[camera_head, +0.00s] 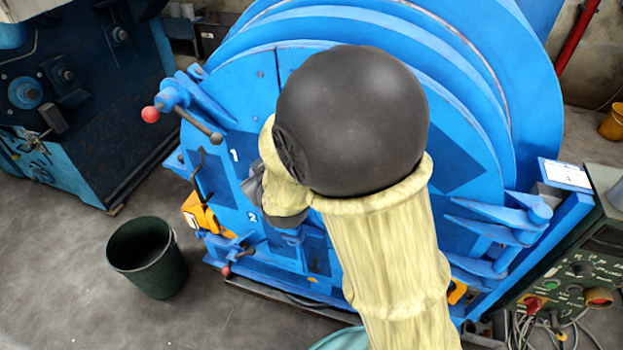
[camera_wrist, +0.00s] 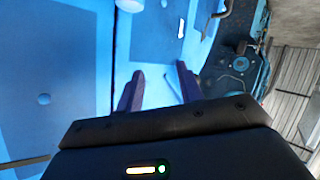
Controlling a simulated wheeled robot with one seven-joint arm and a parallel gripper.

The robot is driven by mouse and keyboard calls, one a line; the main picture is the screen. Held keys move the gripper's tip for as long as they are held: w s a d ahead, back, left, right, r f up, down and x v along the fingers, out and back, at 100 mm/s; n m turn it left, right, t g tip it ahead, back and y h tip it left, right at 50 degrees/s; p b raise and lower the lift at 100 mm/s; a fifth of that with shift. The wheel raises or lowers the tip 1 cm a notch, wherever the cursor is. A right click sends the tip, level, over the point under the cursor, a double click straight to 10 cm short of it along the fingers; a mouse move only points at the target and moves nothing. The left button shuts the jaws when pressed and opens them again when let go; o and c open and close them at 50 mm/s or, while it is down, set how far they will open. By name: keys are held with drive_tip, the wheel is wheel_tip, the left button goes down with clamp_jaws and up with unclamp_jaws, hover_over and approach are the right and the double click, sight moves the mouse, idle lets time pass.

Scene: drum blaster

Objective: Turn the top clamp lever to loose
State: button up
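The top clamp lever (camera_head: 196,122) is a bar on the upper left rim of the blue drum door (camera_head: 255,110). It has a red knob (camera_head: 150,114) at its left end and a dark knob (camera_head: 216,138) at its lower right end. My gripper (camera_wrist: 159,82) is open in the wrist view, with its two purple-dark fingers apart and nothing seen between them. It faces the blue door. In the head view my arm hides most of the gripper, which is below and right of the lever and apart from it. The lever cannot be made out clearly in the wrist view.
A lower clamp with a red knob (camera_head: 226,270) is near the door's bottom left. A dark green bucket (camera_head: 148,257) stands on the floor at left. A control panel (camera_head: 575,275) is at right. Another machine (camera_head: 75,90) stands at far left.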

drive_tip(key=s+d+f+m+g+h+p, duration=0.1)
drive_tip(key=s+d+m+g+h+p, duration=0.1)
drive_tip(key=d, duration=0.8)
drive_tip(key=shift+s+d+f+m+g, duration=0.15)
drive_tip(key=shift+s+m+g, duration=0.65)
drive_tip(key=shift+s+g, duration=0.25)
drive_tip(key=shift+c, duration=0.5)
drive_tip(key=shift+d, duration=0.1)
drive_tip(key=c, duration=0.3)
drive_tip(key=s+d+g, duration=0.1)
drive_tip(key=s+d, duration=0.1)
drive_tip(key=s+d+m+g, duration=0.1)
drive_tip(key=s+d, duration=0.1)
drive_tip(key=s+d+f+m+g+h, duration=0.1)
drive_tip(key=d, duration=0.1)
drive_tip(key=shift+s+d, duration=0.4)
clamp_jaws()
drive_tip(key=s+d+m+g, duration=0.2)
drive_tip(key=s+d, duration=0.2)
drive_tip(key=s, duration=0.3)
drive_tip(key=shift+d+f+g+h, duration=0.25)
drive_tip(key=shift+d+g+h, duration=0.05)
drive_tip(key=shift+d+g, duration=0.05)
